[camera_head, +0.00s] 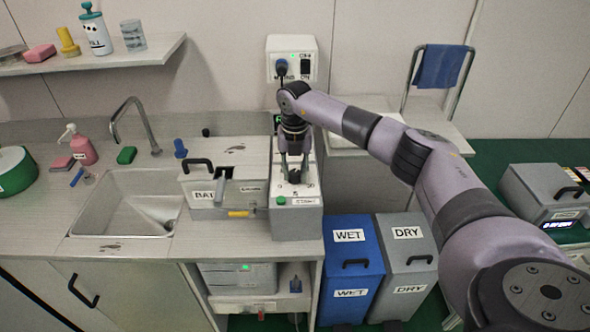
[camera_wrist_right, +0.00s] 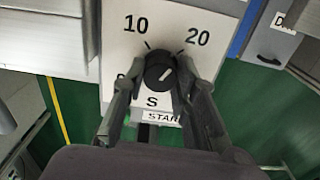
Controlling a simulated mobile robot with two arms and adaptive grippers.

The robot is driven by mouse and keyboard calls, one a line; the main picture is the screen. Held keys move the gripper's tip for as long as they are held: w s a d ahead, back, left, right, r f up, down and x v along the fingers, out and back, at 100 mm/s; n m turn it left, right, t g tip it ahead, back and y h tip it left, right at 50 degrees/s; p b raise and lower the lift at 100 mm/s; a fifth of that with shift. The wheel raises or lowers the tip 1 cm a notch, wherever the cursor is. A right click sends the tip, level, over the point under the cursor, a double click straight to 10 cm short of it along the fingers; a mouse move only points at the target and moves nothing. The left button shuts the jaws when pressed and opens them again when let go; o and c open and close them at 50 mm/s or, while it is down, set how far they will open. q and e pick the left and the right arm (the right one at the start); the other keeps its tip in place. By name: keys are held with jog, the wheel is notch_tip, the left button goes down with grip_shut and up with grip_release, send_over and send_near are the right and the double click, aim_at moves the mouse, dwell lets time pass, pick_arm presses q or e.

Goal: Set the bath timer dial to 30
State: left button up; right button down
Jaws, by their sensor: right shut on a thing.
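The bath timer (camera_head: 297,224) is a grey box with a pale sloped top at the right end of the counter. My right gripper (camera_head: 294,172) reaches down onto its black dial from above. In the right wrist view the two fingers are shut on the dial (camera_wrist_right: 159,70), one on each side. A short white mark on the dial slants up to the right, roughly toward the 20 side. The numbers 10 and 20 show above the dial. A partly covered 0 is at lower left, and 30 cannot be made out. My left gripper is out of view.
A grey bath box (camera_head: 208,212) with a black handle stands close left of the timer, beside the sink (camera_head: 125,215). A white wall socket box (camera_head: 291,47) is behind. Blue WET (camera_head: 352,262) and grey DRY (camera_head: 408,258) bins stand below right.

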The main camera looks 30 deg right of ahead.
jog(key=m+p, duration=0.1)
jog(key=m, duration=0.3)
jog(key=shift+r+m, duration=0.15)
jog(key=shift+m, duration=0.15)
jog(key=m+p, duration=0.1)
jog(key=m, duration=0.3)
jog(key=shift+w+m, duration=0.1)
jog(key=shift+m, duration=0.2)
jog(key=m+p, duration=0.2)
jog(key=m, duration=0.2)
jog(key=shift+m+p, duration=0.95)
jog(key=shift+m, duration=1.55)
jog(key=c, duration=1.3)
grip_release()
